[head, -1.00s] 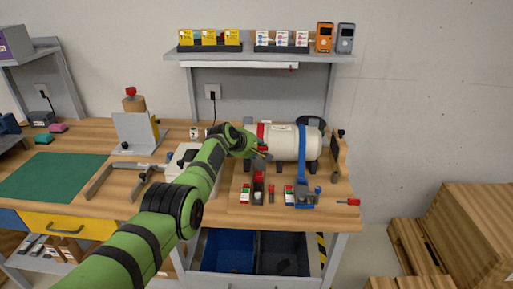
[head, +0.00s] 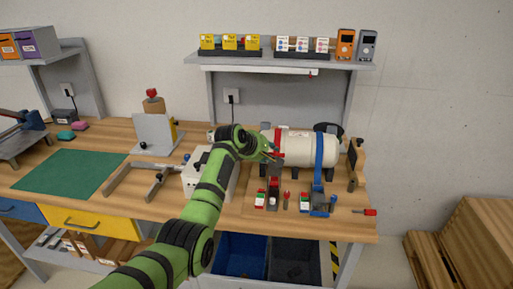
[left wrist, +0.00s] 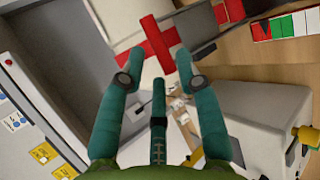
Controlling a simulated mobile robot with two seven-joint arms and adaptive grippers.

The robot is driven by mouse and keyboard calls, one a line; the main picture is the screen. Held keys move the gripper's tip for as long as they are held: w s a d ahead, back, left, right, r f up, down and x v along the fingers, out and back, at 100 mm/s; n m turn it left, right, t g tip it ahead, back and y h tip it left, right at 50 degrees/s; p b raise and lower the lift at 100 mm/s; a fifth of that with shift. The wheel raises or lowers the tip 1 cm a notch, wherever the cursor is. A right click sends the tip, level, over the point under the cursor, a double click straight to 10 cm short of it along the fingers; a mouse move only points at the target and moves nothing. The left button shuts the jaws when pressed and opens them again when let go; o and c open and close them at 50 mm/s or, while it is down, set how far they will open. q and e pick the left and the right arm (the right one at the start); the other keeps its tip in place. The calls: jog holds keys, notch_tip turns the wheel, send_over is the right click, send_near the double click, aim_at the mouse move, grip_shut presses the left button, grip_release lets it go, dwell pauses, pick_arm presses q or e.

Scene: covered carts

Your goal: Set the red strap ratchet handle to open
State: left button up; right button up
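The red strap (head: 278,150) goes over the left part of a cream tank (head: 305,147). Its red ratchet (head: 273,184) sits at the bench front below the tank; the gripper and small size make its handle angle hard to read. My left gripper (head: 270,152) is beside the red strap at the tank's left end, above the ratchet. A crossed red strap piece (left wrist: 157,42) shows just beyond the fingertips. My right gripper is in neither view.
A blue strap (head: 320,150) with a blue ratchet (head: 318,200) is to the right. Red-green-white markers (head: 260,201) stand beside the ratchets. A white box (head: 196,183) is close to my left arm. A shelf (head: 290,62) hangs above. A red-handled tool (head: 369,212) lies at the front right.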

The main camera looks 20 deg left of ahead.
pick_arm(q)
jog(key=v, duration=0.7)
jog(key=shift+s+r, duration=0.2)
jog(key=shift+a, duration=0.1)
